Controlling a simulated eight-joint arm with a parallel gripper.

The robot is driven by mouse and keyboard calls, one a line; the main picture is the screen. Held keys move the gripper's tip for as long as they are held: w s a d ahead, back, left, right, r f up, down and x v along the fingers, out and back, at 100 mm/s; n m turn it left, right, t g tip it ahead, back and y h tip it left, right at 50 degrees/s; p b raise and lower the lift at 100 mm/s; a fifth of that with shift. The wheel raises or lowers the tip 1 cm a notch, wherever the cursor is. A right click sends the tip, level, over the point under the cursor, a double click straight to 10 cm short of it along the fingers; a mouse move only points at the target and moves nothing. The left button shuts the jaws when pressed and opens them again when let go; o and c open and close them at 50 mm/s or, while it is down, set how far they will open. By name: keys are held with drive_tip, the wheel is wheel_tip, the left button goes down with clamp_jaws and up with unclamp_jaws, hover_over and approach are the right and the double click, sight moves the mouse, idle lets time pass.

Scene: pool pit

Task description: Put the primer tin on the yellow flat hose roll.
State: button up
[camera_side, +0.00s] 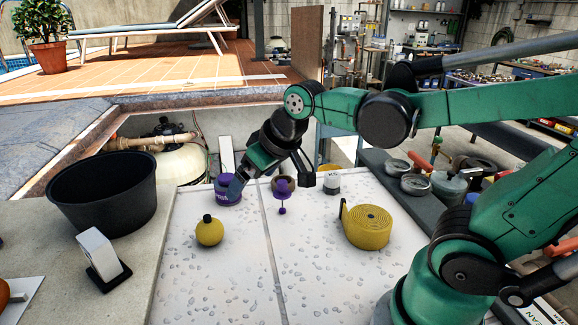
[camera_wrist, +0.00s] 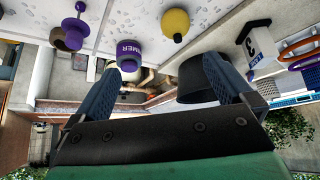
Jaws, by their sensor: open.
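The primer tin (camera_side: 228,194) is a short purple tin, upright on the pale speckled slab. It shows in the wrist view (camera_wrist: 130,52), with white lettering facing me, in the gap between my fingers and beyond their tips. The yellow flat hose roll (camera_side: 368,229) lies coiled on the slab at right, with a loose end standing up on its left; the wrist view does not show it. My gripper (camera_side: 272,179) is open and empty at the slab's far side. In the side view its left finger overlaps the tin; I cannot tell if they touch.
A yellow round float-like object (camera_side: 209,232) sits nearer. A black tub (camera_side: 103,190) and a white block on a dark base (camera_side: 102,258) stand left. The slab's near middle is clear.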

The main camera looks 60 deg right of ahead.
drive_tip(key=g, duration=0.1)
approach(229, 178)
drive_tip(key=s+a, duration=0.2)
drive_tip(key=a, duration=0.3)
drive_tip(key=shift+m+g+h, duration=0.3)
drive_tip(key=shift+m+g, duration=0.2)
drive_tip(key=shift+m, duration=0.2)
drive_tip(key=w+d+f, duration=0.1)
drive_tip(key=f, duration=0.1)
drive_tip(key=w+d+f, duration=0.4)
drive_tip(key=shift+w, duration=0.25)
drive_tip(key=shift+x, duration=3)
drive_tip(key=shift+r, duration=0.1)
drive_tip(key=c, duration=1.4)
